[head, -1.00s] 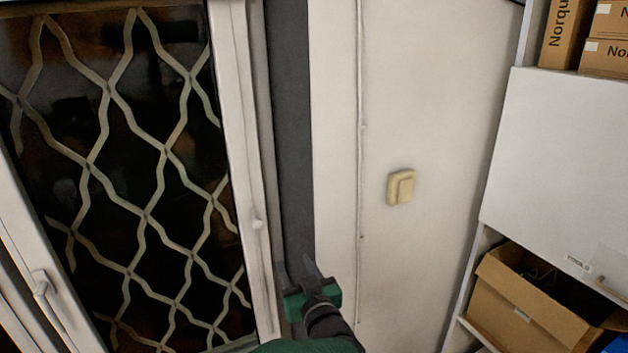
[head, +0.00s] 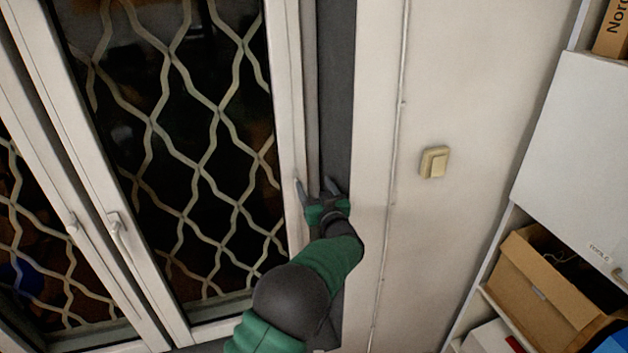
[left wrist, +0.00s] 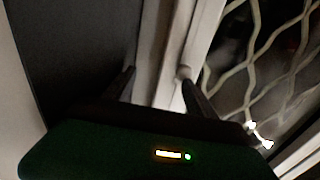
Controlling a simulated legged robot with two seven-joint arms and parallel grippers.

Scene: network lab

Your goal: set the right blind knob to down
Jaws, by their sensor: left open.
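The right blind knob (left wrist: 183,72) appears to be the small pale knob on the white window frame in the left wrist view. It sits right at the tip of one finger; I cannot tell whether they touch. Its setting cannot be made out. In the head view the left gripper's finger covers its place on the frame. My left gripper (head: 315,188) is open and empty, at the right edge of the window frame in front of the dark grey strip. In the left wrist view its two dark fingers (left wrist: 157,80) stand apart. My right gripper is not in view.
The window (head: 190,150) has a diamond grille and a handle (head: 116,228) on its left frame. A yellowish switch (head: 434,162) is on the white wall to the right. A shelf with a cardboard box (head: 545,290) stands farther right.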

